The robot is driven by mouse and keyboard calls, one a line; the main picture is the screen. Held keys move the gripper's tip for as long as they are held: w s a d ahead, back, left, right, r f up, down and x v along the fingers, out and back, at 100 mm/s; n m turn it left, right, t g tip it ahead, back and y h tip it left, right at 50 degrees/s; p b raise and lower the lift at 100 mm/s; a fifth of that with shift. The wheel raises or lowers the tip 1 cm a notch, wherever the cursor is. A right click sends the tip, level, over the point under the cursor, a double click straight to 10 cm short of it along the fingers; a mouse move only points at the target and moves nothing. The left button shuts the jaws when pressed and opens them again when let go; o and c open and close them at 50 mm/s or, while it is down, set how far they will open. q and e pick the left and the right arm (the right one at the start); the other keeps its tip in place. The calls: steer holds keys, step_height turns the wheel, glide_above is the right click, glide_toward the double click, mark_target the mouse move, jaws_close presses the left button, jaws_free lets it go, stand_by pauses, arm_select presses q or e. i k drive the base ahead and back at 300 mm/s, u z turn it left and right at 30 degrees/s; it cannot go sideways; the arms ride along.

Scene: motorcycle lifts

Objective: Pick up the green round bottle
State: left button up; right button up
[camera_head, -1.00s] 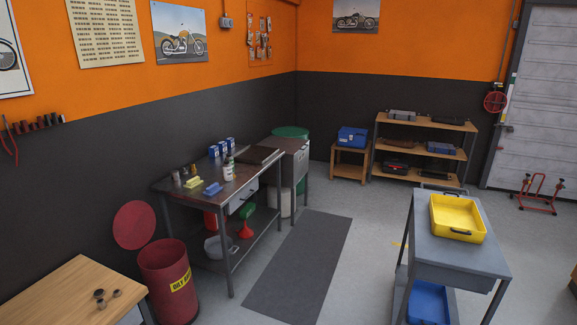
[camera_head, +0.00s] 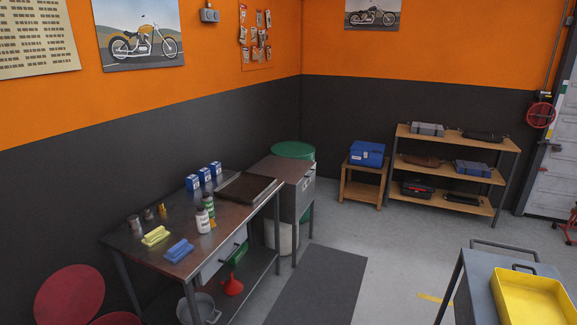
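A green round bottle (camera_head: 209,207) with a white cap stands upright on the dark-topped workbench (camera_head: 225,222) at the left. A white bottle (camera_head: 202,220) stands close beside it, a little nearer to me, and overlaps it in part. Neither of my grippers shows in the head view.
Yellow (camera_head: 156,236) and blue (camera_head: 179,250) folded cloths, small cans (camera_head: 148,214), blue-white boxes (camera_head: 204,175) and a dark tray (camera_head: 246,187) share the bench. A grey cart with a yellow bin (camera_head: 535,297) stands at the lower right. Floor around the dark mat (camera_head: 318,288) is clear.

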mark_target(207, 200)
steer(key=i, duration=3.45)
steer(key=u, duration=1.6)
